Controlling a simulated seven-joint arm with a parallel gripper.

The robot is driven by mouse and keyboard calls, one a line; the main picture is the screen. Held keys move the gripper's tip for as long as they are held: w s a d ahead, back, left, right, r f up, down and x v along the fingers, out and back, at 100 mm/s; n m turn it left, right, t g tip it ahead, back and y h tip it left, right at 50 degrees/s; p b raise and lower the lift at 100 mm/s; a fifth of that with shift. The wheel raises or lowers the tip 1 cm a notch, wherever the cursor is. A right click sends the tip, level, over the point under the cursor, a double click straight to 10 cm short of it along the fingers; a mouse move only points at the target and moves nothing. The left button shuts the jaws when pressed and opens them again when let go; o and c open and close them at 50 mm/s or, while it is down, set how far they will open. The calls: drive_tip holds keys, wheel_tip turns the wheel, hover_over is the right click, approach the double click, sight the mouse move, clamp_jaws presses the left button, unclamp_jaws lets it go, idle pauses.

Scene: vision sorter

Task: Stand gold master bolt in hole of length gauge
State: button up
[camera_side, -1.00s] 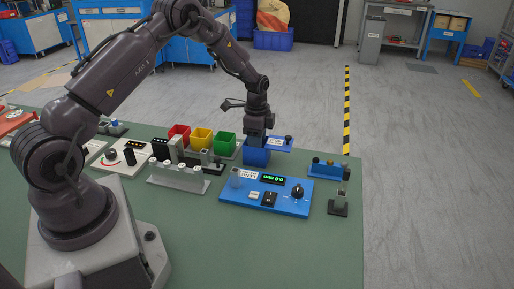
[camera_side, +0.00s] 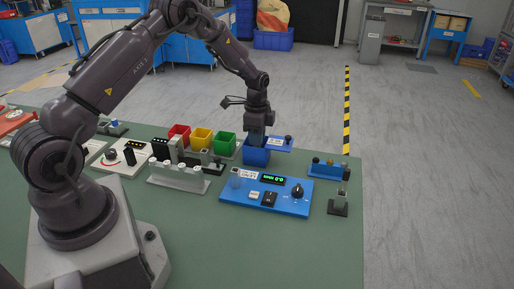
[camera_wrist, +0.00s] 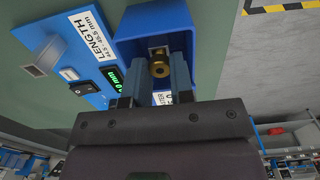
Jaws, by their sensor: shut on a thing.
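My gripper (camera_wrist: 152,84) is shut on the gold master bolt (camera_wrist: 159,66), whose round head with a dark socket shows between the fingers in the wrist view. The bolt is hidden in the side view. There my gripper (camera_side: 256,142) points down at the blue bin, its fingertips low at the bin's opening. The length gauge (camera_side: 225,196) is a blue panel with a green-lit display, switches and a dark knob. The gauge also shows in the wrist view (camera_wrist: 91,45), with a LENGTH label.
The blue bin (camera_side: 257,158) stands just behind the gauge. Green (camera_side: 225,144), yellow (camera_side: 201,139) and red bins stand to its left. A pale rack (camera_side: 178,181) with several white-topped posts stands left of the gauge. A small grey post (camera_side: 339,201) stands right. The front mat is clear.

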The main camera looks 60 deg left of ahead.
drive_tip(key=shift+r, duration=2.65)
drive_tip(key=r, duration=0.1)
drive_tip(key=d+r, duration=0.1)
drive_tip(key=r, duration=0.1)
drive_tip(key=shift+w, duration=0.2)
drive_tip(key=s+d+r, duration=0.3)
drive_tip(key=s+d, duration=0.4)
drive_tip(key=s, duration=0.5)
drive_tip(key=shift+w+d+f, duration=0.1)
drive_tip(key=shift+f, duration=1.3)
drive_tip(key=shift+w+d+f, duration=0.1)
drive_tip(key=shift+f, duration=1.3)
drive_tip(key=shift+f, duration=1.8)
drive_tip(key=o, duration=1.3)
